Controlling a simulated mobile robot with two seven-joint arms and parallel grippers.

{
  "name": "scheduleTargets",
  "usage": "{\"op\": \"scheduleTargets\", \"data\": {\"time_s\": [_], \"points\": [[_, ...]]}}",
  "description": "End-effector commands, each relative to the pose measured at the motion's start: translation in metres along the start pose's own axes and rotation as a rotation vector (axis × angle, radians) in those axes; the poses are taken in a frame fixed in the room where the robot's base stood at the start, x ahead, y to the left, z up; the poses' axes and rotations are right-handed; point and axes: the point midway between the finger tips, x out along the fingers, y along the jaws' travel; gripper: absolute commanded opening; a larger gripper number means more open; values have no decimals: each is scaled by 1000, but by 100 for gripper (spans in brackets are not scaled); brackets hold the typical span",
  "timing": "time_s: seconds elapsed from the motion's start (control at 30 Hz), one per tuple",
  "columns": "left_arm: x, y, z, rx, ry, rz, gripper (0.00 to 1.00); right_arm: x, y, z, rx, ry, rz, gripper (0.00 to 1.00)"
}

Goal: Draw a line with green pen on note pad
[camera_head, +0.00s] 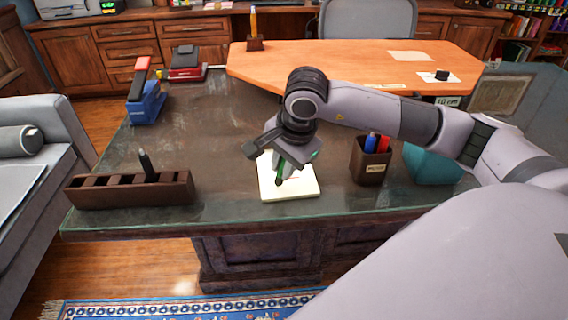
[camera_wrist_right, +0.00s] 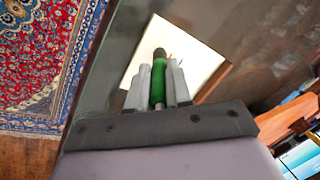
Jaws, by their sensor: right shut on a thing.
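The note pad (camera_head: 289,190) is pale yellow and lies on the glass-topped desk near its front edge. It also shows in the right wrist view (camera_wrist_right: 190,50), with short thin red and dark marks on it. My right gripper (camera_head: 287,172) is above the note pad, shut on the green pen (camera_wrist_right: 158,82). The pen's dark end points down at the pad; I cannot tell whether it touches. In the head view the gripper partly hides the pen and pad. My left gripper is not in view.
A brown pen cup (camera_head: 370,166) with a blue and a red pen stands right of the pad, beside a teal object (camera_head: 430,166). A dark slotted holder (camera_head: 120,190) with a black pen is at left. A blue-and-red stapler (camera_head: 146,103) stands farther back.

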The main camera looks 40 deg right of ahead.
Motion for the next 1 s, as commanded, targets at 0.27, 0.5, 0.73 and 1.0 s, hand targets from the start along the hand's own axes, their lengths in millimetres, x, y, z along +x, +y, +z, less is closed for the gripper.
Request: {"op": "scheduleTargets", "data": {"time_s": [0.27,0.5,0.73,1.0], "points": [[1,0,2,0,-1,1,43,0,2,-2,1,1,0,0],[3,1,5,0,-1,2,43,-1,8,-9,1,1,0,0],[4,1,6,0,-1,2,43,-2,10,-12,0,0,-1,0],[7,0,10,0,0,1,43,-2,16,-19,1,0,0,0]]}}
